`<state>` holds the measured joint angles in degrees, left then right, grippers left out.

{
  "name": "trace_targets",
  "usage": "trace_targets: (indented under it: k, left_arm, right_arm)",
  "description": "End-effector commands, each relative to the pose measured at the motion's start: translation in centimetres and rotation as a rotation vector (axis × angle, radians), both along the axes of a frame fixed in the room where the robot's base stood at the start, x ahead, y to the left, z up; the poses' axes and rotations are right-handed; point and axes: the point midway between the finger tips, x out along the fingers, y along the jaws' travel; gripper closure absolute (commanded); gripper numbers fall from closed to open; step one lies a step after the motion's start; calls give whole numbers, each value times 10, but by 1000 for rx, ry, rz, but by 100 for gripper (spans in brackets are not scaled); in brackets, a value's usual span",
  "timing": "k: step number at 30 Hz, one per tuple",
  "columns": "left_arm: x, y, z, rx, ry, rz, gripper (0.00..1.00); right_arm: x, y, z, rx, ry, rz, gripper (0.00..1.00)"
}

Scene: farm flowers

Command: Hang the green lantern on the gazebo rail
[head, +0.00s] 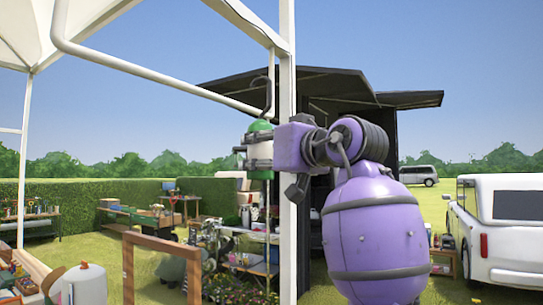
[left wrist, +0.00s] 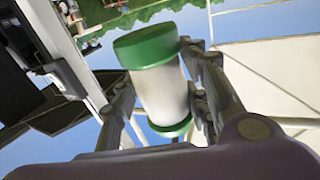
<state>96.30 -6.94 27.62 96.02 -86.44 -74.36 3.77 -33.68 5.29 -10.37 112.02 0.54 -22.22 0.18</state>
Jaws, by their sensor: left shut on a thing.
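The green lantern (head: 260,127) has a green cap, a pale body and a dark curved hook on top. My left gripper (head: 250,152) is shut around its body and holds it upright beside the white gazebo post. The gazebo rail (head: 160,80) is a white bar sloping down to the right toward that post. The lantern's hook rises above the rail's height near its right end; I cannot tell whether it is over the rail or beside it. The left wrist view shows the lantern (left wrist: 160,88) between the two fingers. My right gripper is not in view.
Below are a wooden frame (head: 128,265), a potting table with flowers and a workbench (head: 140,217). A dark stall stands behind, and a white pickup (head: 500,225) at right. Open air lies left of the lantern.

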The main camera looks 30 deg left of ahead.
Motion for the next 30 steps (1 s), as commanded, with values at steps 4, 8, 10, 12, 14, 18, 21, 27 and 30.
trace_targets:
  k: [4, 8, 10, 12, 14, 18, 21, 27, 30]
  left_arm:
    - [1, 12, 0, 0, -1, 0, 94]
    - [1, 23, 1, 1, -3, 2, 94]
    - [2, 28, 0, 1, -2, 1, 94]
    - [3, 34, 0, 0, -1, 0, 94]
    - [3, 38, 0, 0, -1, 0, 94]
    - [4, 50, 0, 2, -1, 1, 94]
    - [5, 58, -1, 0, 0, 0, 94]
    - [6, 68, -5, 2, 1, -1, 94]
    - [5, 68, -13, 2, -1, -1, 94]
  right_arm:
    - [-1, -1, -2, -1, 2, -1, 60]
    - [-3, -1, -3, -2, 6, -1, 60]
    - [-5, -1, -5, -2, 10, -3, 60]
    - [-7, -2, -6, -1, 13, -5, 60]
    - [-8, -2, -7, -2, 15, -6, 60]
    - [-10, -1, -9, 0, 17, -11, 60]
    - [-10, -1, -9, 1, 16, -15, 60]
    - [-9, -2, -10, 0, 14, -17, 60]
    - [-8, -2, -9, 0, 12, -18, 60]
